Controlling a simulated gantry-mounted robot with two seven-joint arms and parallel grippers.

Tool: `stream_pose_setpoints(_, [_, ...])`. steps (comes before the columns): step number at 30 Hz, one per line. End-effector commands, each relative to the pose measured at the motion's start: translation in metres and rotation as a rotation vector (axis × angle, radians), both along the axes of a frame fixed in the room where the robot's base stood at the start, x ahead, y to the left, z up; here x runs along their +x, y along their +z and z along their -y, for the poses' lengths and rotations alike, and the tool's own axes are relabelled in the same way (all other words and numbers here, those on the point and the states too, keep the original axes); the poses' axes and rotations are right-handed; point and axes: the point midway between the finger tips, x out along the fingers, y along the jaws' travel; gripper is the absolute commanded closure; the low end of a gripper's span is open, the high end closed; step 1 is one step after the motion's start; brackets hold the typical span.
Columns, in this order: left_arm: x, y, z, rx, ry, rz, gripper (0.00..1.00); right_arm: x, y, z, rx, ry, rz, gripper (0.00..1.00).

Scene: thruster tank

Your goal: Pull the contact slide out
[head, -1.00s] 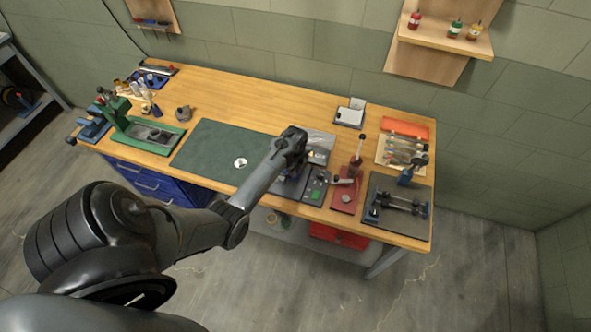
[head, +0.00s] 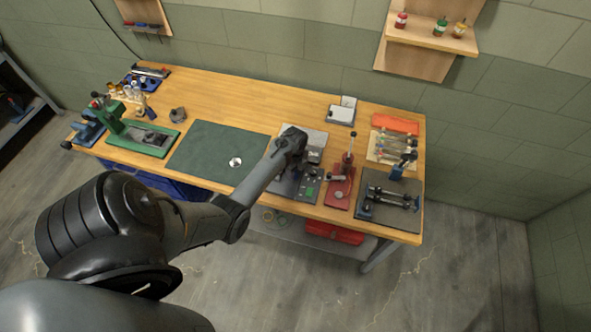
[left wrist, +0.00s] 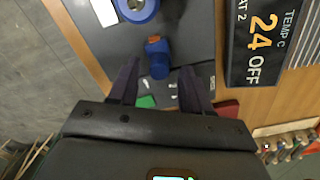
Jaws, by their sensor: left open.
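My left gripper (left wrist: 160,68) is open, its two dark fingers pointing at a grey test station. A small blue piece (left wrist: 158,60) with an orange-brown end lies between the fingertips, with gaps at both sides. I cannot tell whether this blue piece is the contact slide. The station's grey plate (head: 313,137) shows on the bench in the head view, partly covered by my left arm. My right gripper is not seen.
A dark display (left wrist: 262,40) reading "TEMP C 24 OFF" stands beside the right finger. A blue ring (left wrist: 137,10) and a green button (left wrist: 146,101) are close by. A red fixture (head: 339,188) stands right of the station. The green mat (head: 215,150) at left is mostly clear.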

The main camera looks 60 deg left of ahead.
Motion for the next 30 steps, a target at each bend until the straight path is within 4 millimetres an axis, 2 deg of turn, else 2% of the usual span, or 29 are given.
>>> stream_pose_setpoints(5, [0.0, 0.007, 0.0, 0.001, 0.001, 0.002, 0.52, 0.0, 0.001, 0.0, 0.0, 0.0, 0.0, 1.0])
stream_pose_setpoints(8, [0.0, 0.019, 0.0, 0.001, -0.001, 0.002, 0.52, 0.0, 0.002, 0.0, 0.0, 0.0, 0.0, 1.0])
stream_pose_setpoints(21, [0.001, 0.089, 0.0, 0.001, 0.0, 0.003, 0.52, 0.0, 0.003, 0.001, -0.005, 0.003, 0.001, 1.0])
stream_pose_setpoints(30, [0.0, 0.108, 0.0, 0.0, 0.0, 0.001, 0.52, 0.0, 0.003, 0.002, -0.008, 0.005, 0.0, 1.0])
